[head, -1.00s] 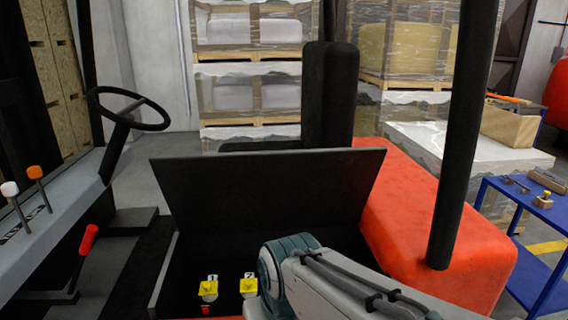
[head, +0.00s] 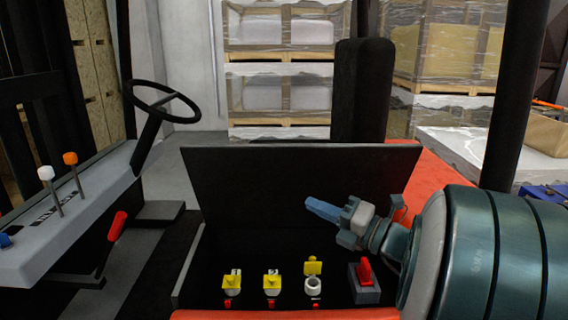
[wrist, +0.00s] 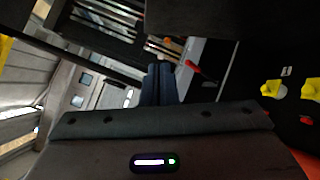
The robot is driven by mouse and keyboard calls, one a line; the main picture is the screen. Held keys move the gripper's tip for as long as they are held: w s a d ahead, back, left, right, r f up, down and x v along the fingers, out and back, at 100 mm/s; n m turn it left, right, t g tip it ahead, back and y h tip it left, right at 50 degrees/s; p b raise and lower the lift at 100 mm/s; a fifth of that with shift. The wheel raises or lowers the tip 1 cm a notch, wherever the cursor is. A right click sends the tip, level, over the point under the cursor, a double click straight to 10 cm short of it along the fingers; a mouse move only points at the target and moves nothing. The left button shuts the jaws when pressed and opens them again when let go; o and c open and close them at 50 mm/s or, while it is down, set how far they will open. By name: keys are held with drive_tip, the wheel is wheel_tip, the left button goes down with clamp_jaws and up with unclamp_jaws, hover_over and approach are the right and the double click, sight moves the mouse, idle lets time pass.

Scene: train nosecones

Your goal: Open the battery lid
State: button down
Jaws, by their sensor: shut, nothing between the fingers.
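The battery lid (head: 270,182) is a dark flat panel. It stands raised and tilted back over the open battery compartment in the head view. My gripper (head: 312,206) is in front of the lid's right half, above the compartment, with its blue fingers together and pointing left. Nothing shows between the fingers. In the wrist view the shut fingers (wrist: 158,80) point up the picture. From these views I cannot tell whether the gripper touches the lid.
The compartment holds yellow-tagged connectors (head: 272,281), a grey ring (head: 312,286) and a red switch (head: 365,272). The seat back (head: 362,90) rises behind the lid. A steering wheel (head: 152,100), levers (head: 70,160) and a black post (head: 510,100) stand around.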

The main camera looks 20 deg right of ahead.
drive_tip(key=d+r+m+t+h, duration=0.1)
drive_tip(key=d+m+t, duration=0.2)
drive_tip(key=d, duration=0.1)
drive_tip(key=m+p, duration=0.1)
approach(288, 149)
drive_tip(key=a, duration=0.4)
drive_tip(key=w, duration=0.1)
drive_tip(key=w+r, duration=0.1)
drive_tip(key=w+p, duration=0.1)
drive_tip(key=w, duration=0.1)
drive_tip(key=shift+d+r, duration=0.2)
drive_tip(key=shift+d, duration=0.2)
drive_tip(key=shift+w+d+r, duration=0.1)
drive_tip(key=shift+w+r, duration=0.05)
drive_tip(key=shift+w, duration=0.2)
